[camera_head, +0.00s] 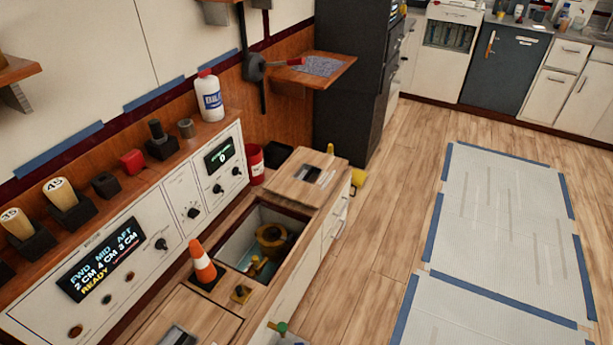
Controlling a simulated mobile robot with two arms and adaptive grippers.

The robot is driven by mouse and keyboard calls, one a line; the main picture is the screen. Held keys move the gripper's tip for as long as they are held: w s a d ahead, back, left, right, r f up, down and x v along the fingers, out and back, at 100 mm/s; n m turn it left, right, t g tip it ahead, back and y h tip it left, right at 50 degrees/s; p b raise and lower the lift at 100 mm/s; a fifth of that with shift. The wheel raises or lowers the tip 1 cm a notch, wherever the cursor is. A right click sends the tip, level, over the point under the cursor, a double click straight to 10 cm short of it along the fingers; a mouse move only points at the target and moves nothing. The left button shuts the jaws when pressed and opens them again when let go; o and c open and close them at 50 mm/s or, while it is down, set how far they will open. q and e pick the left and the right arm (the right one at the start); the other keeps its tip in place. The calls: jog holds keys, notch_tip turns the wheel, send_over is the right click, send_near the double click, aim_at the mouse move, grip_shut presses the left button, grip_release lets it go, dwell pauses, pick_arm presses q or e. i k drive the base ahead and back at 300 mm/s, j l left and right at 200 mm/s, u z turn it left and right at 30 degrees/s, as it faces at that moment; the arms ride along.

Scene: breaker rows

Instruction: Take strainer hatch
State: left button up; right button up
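A square opening (236,250) in the wooden counter shows a brass-coloured round fitting (271,238) inside, with smaller yellow parts beside it. A wooden panel (291,166) with a grey recessed plate lies just behind the opening. Another wooden panel (203,308) with a dark grey inset is in front of the opening, partly cut off by the lower edge. No label shows which panel is the strainer hatch. Neither of my grippers is in view.
An orange-and-white cone (202,264) stands at the opening's left edge, near a small brass piece (241,294). A red can (255,160) stands by the rear panel. A control panel (135,262) lines the left. The wooden floor (385,220) is clear beside taped white mats (505,210).

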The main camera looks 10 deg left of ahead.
aim_at(308, 176)
jog(key=u, duration=0.4)
jog(key=i+l+u, duration=0.3)
jog(key=l, duration=0.3)
jog(key=i+l+u, duration=0.3)
jog(key=l, duration=0.4)
jog(key=i+l+u, duration=0.15)
jog(key=i+l, duration=0.1)
jog(key=l, duration=0.1)
